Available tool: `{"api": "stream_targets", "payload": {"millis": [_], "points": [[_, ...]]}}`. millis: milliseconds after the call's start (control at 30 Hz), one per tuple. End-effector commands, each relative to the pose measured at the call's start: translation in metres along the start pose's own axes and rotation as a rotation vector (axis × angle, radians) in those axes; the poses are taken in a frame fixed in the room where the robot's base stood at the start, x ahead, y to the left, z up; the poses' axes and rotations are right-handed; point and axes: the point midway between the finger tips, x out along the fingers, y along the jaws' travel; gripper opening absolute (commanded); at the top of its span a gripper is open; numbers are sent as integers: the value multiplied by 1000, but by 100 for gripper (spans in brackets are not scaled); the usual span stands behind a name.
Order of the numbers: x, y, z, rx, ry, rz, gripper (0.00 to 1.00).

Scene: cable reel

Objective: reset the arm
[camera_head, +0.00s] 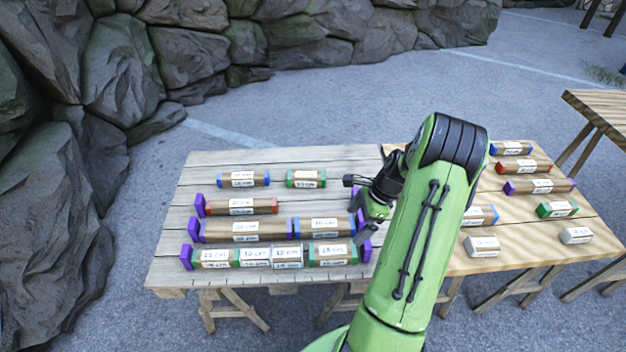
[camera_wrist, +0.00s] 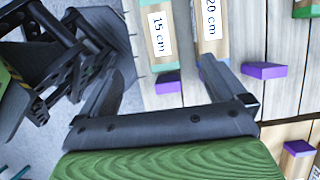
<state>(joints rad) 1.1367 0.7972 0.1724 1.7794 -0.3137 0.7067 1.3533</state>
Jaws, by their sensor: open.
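My arm (camera_head: 415,230) rises from the bottom of the head view and bends down over the right side of the left table. My gripper (camera_wrist: 168,88) shows in the wrist view with its two dark fingers spread wide and nothing gripped between them. Beyond the fingers lie a block labelled 15 cm (camera_wrist: 157,42), a block labelled 20 cm (camera_wrist: 211,30) and purple end pieces (camera_wrist: 167,83). In the head view the wrist is over the table's right edge area, and the arm hides part of the scene; the fingertips are not clear there.
The left table (camera_head: 235,160) bears rows of labelled blocks between purple stops (camera_head: 186,257). The right table (camera_head: 535,245) bears several loose blocks, including a red-ended one (camera_head: 523,167). A rock wall (camera_head: 120,80) stands at left and behind. Bare ground lies behind the tables.

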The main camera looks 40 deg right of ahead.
Motion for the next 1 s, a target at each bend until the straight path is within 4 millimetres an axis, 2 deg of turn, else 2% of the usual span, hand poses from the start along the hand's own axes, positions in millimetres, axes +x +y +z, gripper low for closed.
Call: {"api": "stream_targets", "payload": {"millis": [167, 267, 367, 467, 500, 600, 700, 833, 900, 1000], "points": [[1, 0, 0, 0, 0, 0, 98], [-6, -1, 10, -45, 15, 0, 98], [-37, 2, 51, -232, 75, 2, 98], [-80, 19, 113, -531, 164, 9, 98], [-96, 30, 137, -654, 199, 12, 98], [-135, 66, 193, -968, 278, 11, 98], [-170, 112, 236, -1281, 349, 2, 98], [-206, 177, 270, -1678, 424, -31, 98], [-219, 209, 276, -1869, 454, -54, 98], [-229, 241, 276, -2076, 481, -85, 98]]}}
